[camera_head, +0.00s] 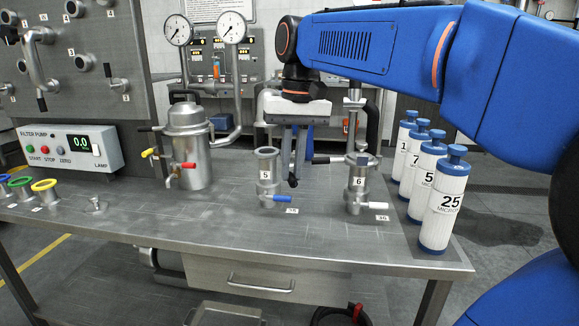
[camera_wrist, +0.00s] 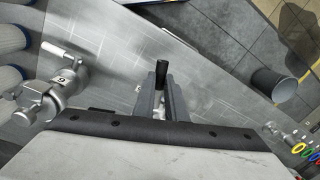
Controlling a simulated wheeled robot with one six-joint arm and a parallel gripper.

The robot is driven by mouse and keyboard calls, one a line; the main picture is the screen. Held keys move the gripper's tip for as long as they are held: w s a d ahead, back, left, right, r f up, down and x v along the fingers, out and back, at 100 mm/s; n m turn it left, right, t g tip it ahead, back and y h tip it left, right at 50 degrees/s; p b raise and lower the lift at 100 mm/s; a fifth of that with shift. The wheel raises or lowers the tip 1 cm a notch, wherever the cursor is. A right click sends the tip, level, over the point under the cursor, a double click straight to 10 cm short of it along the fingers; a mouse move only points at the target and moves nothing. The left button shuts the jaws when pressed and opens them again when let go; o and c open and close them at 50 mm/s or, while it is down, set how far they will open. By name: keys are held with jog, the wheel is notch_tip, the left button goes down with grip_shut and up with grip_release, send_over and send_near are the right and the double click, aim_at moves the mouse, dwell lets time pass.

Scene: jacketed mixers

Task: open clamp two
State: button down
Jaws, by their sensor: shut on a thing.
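My gripper (camera_head: 295,165) hangs over the steel bench between fittings 5 and 6, its fingers pointing down. In the wrist view its fingers (camera_wrist: 165,98) are shut on a black handle (camera_wrist: 161,73), whose end shows just past the fingertips. In the head view a dark grip end (camera_head: 293,182) shows at the fingertips. What the black handle is attached to is hidden, and I cannot read the number of its clamp. No label reading "clamp two" is legible near my gripper.
Fitting 5 (camera_head: 267,178) with a blue lever stands just left of my gripper. Fitting 6 (camera_head: 358,185) with a white lever stands to the right. A steel vessel (camera_head: 187,150) is farther left. Several white filter cartridges (camera_head: 443,205) line the right edge. The front bench is mostly clear.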

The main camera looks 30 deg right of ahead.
jog(key=shift+d, duration=0.1)
jog(key=c, duration=1.8)
grip_release()
jog(key=shift+r, duration=0.1)
notch_tip(320, 180, up, 17)
jog(key=d, duration=0.1)
jog(key=shift+s+d, duration=0.2)
